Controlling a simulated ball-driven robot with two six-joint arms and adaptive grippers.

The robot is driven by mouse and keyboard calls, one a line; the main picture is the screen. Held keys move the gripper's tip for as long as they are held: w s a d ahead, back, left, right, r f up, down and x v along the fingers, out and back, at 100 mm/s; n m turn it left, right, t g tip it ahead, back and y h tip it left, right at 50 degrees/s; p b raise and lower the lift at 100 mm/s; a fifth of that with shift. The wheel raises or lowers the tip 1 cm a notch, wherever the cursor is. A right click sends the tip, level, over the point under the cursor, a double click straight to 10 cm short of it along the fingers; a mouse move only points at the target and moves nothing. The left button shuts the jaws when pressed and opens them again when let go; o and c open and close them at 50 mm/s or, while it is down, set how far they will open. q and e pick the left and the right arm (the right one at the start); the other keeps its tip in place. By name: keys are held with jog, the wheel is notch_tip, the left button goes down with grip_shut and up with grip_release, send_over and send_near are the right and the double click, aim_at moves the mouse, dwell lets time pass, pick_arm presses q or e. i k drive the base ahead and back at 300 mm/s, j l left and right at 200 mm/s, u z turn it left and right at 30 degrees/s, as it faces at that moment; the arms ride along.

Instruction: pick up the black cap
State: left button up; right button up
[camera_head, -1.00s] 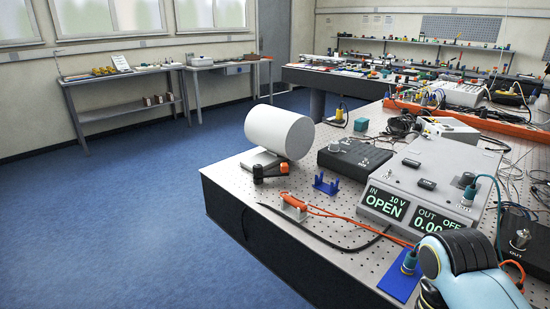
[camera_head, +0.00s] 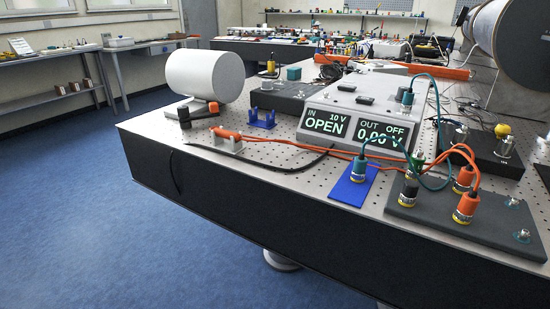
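No item is clearly a separate black cap. A black-topped plug (camera_head: 409,188) with a yellow lower part stands upright on the dark grey plate (camera_head: 440,216) at the right. A black-and-orange piece (camera_head: 192,111) lies by the white cylinder (camera_head: 205,77) at the table's left end. I cannot tell whether either is the cap. Neither of my grippers is in view.
Orange plugs (camera_head: 466,207) with cables crowd the grey plate. A blue plate (camera_head: 352,190), a blue bracket (camera_head: 262,118) and a grey box (camera_head: 365,112) reading OPEN stand on the perforated table. A large reel (camera_head: 510,40) is at upper right. Floor in front is clear.

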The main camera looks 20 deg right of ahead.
aim_at(407, 198)
jog(key=z, duration=1.35)
jog(key=i+j+u, duration=0.2)
jog(key=i+j, duration=0.8)
jog(key=k+l+z, duration=0.15)
jog(key=z, duration=0.35)
jog(key=k+l+z, duration=0.2)
jog(key=z, duration=0.3)
